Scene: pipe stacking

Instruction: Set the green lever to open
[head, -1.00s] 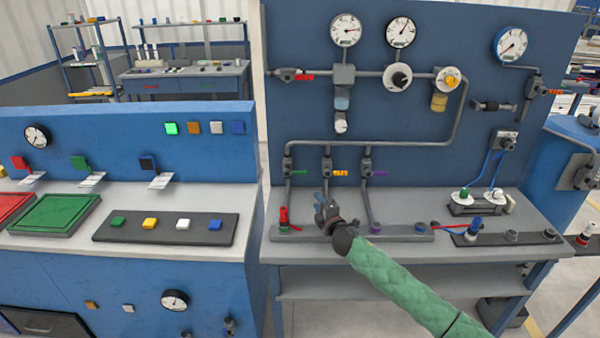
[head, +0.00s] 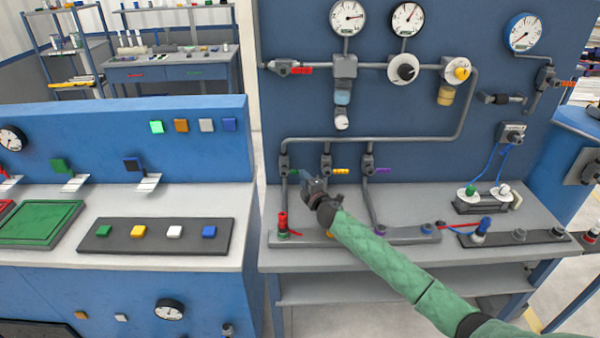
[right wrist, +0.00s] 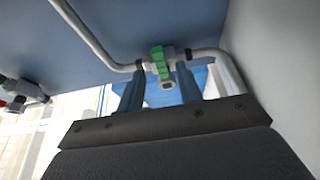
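The green lever (head: 294,172) sits on the leftmost of the three lower valves (head: 284,164) on the blue panel. It points right from the valve, across the upright pipe, and its right end is partly hidden by my right gripper. My right gripper (head: 308,180) is just below and right of the lever. In the right wrist view the green lever (right wrist: 157,59) shows ahead, between the tips of the two spread fingers, with gaps on both sides. I cannot tell whether a finger touches it. My left gripper is out of view.
A yellow lever (head: 341,171) and a purple lever (head: 382,171) sit on the neighbouring valves to the right. A red-topped piece (head: 283,221) stands on the bench rail below. Pipes run above and beside the gripper. A red lever (head: 302,70) is higher up.

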